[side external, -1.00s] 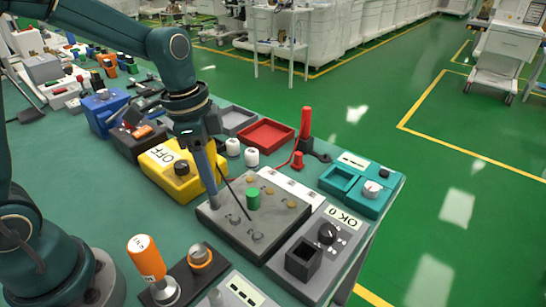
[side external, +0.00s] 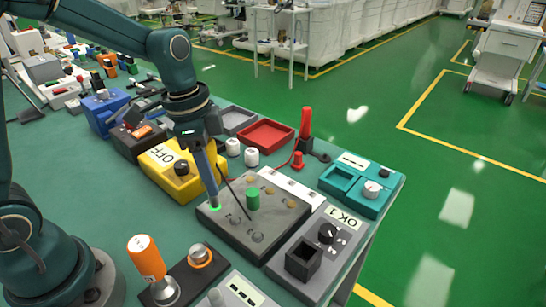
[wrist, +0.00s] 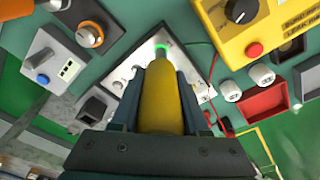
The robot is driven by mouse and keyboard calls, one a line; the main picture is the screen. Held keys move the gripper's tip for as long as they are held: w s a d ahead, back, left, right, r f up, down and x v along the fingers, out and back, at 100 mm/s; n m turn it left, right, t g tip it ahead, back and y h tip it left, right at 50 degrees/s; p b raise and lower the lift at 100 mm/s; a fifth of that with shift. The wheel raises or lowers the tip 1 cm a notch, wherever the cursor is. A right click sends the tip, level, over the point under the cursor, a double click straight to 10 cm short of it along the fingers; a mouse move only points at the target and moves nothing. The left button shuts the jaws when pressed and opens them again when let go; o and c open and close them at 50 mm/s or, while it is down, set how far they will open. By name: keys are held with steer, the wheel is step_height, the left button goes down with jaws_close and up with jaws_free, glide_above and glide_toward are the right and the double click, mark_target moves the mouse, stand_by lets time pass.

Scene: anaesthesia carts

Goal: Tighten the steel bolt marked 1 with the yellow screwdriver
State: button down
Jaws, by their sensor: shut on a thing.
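The yellow screwdriver (wrist: 162,100) is clamped between the two fingers of my gripper (wrist: 160,78), its shaft pointing away from the wrist. In the side view my gripper (side external: 207,165) stands over the left corner of the grey bolt block (side external: 270,215), nearly upright and slightly tilted. The screwdriver's tip is down at a bolt spot there, where a green glow (side external: 215,208) shows; the glow also shows in the wrist view (wrist: 161,46). The bolt itself and its number are hidden or too small to read. Other bolts and a green cylinder (side external: 253,201) are on the block.
A grey unit with an "OK 1" label (side external: 346,218) sits right of the block. A yellow "OFF" box (side external: 163,158) stands close behind left. A red tray (side external: 265,134) and teal box (side external: 362,180) lie beyond. An orange-handled tool (side external: 146,258) stands in front.

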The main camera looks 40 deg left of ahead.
steer(key=shift+f, duration=0.1)
steer(key=shift+r, duration=3.1)
